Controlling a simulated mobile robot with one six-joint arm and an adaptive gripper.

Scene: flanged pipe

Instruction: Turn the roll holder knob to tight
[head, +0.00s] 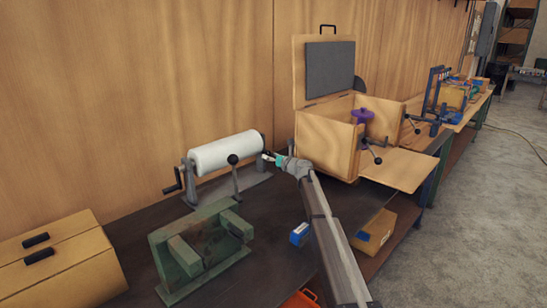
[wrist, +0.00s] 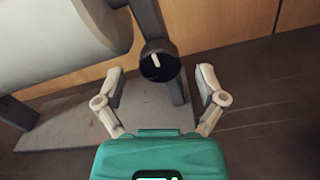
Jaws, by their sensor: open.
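The roll holder (head: 250,182) stands on the dark bench with a white roll (head: 222,154) across it. In the wrist view its knob (wrist: 159,62) is a dark round face with a short white pointer mark, tilted slightly left of straight up. The knob sits on a grey upright post (wrist: 148,20) beside the end of the roll (wrist: 70,35). My gripper (wrist: 160,74) is open and empty, with one finger on each side of the knob and a visible gap on both sides. In the head view my gripper (head: 268,157) is at the roll's right end and the knob cannot be made out clearly.
A green metal fixture (head: 200,245) stands in front of the roll holder. An open wooden box (head: 327,145) is close to the right of my gripper. A small blue item (head: 299,234) lies near the bench's front edge. A wooden wall (head: 130,90) rises behind.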

